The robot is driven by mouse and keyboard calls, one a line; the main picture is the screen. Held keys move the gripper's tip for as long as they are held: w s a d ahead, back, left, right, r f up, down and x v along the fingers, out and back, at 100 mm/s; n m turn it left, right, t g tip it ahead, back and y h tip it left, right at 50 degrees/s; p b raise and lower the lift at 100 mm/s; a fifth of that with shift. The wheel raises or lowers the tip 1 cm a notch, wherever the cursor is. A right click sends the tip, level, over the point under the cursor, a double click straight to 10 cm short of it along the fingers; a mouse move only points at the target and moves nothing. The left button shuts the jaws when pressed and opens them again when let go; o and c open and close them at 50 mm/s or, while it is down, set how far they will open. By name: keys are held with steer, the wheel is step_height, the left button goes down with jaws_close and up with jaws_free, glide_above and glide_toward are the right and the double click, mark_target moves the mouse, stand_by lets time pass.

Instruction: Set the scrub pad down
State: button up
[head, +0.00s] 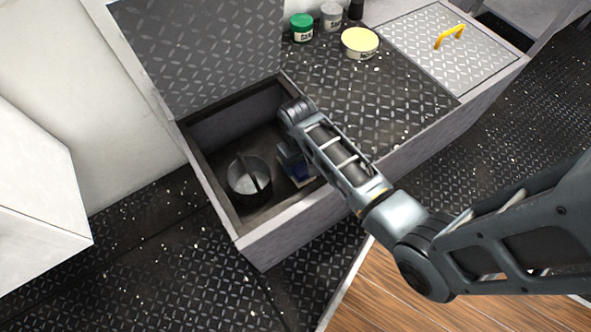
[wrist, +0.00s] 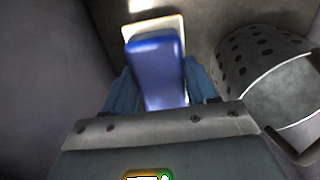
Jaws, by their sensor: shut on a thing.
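The scrub pad (wrist: 157,62) has a blue grip on a pale, yellowish-edged base. My gripper (wrist: 160,88) is shut on the blue grip, one finger on each side. In the head view my gripper (head: 291,160) reaches down inside the open bin, and a pale edge of the scrub pad (head: 303,182) shows just below it. The pad is low in the bin, but I cannot tell whether it touches the floor. My arm hides part of it.
A grey perforated basket (head: 240,185) with a handle stands left of the pad in the bin (head: 222,205); in the wrist view the basket (wrist: 245,55) is close on the right. The raised lid (head: 205,55) stands behind. Several jars, including a yellow-topped tin (head: 360,42), stand on the deck.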

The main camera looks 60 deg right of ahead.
mark_target(298, 170)
steer(key=shift+f+b, duration=0.8)
steer(key=shift+f, duration=0.9)
steer(key=shift+f, duration=0.2)
steer(key=o, duration=1)
step_height(298, 170, up, 12)
steer(key=p, duration=0.5)
steer(key=shift+r+p, duration=0.2)
steer(key=shift+p, duration=0.1)
